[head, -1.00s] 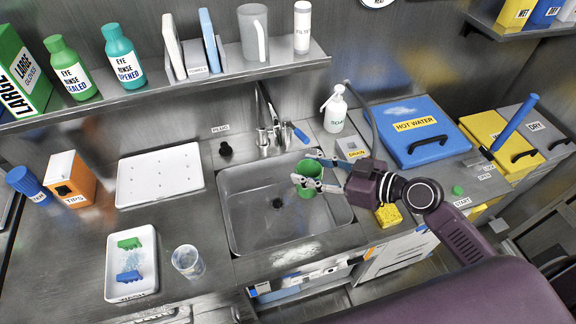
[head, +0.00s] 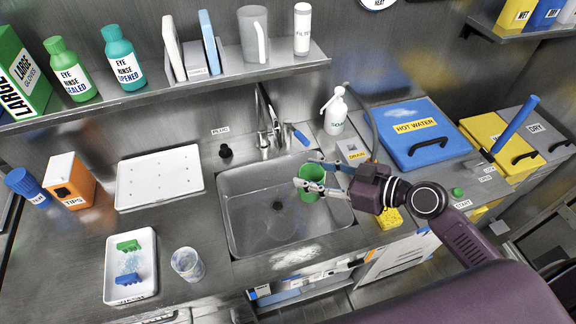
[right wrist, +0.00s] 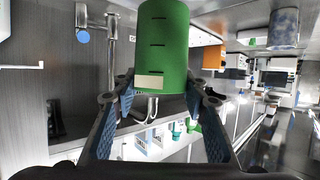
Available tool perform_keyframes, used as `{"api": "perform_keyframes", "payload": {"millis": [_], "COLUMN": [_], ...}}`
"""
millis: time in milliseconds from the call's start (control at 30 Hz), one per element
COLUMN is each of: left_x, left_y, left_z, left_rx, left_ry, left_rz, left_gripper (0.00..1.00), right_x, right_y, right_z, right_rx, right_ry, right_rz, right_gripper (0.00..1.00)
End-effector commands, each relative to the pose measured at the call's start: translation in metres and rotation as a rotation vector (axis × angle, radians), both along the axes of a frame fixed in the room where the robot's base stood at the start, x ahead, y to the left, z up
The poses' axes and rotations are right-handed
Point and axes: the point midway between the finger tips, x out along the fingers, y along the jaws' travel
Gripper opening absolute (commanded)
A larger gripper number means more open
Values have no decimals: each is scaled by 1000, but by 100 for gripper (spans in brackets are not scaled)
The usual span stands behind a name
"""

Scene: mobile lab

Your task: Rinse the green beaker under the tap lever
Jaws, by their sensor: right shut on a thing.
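The green beaker (head: 312,182) is in my right gripper (head: 316,176), over the right part of the steel sink (head: 243,232). In the right wrist view the green beaker (right wrist: 162,45) sits between the two fingers, with dark marks and a pale label on its side. The tap (head: 266,130) stands behind the sink, and its blue tap lever (head: 300,136) points to the right. The beaker is in front of the lever and apart from the tap. No water stream can be made out. My left gripper is not in view.
A soap bottle (head: 335,112) stands behind the sink, and a yellow sponge (head: 388,218) lies right of it. A blue hot water lid (head: 408,135) is further right. A white drying board (head: 159,178), a tray (head: 131,292) and a clear cup (head: 187,263) are to the left.

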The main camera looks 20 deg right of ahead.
Motion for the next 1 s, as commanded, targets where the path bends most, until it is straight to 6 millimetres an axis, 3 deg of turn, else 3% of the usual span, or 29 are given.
{"api": "perform_keyframes", "payload": {"millis": [467,1000], "left_x": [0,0], "left_y": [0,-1], "left_z": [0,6], "left_rx": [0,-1], "left_ry": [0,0], "left_rz": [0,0], "left_gripper": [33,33], "right_x": [-1,-35], "right_y": [-1,-19], "right_z": [1,32], "right_rx": [0,0], "right_ry": [0,1], "right_rz": [0,0], "right_gripper": [18,18]}}
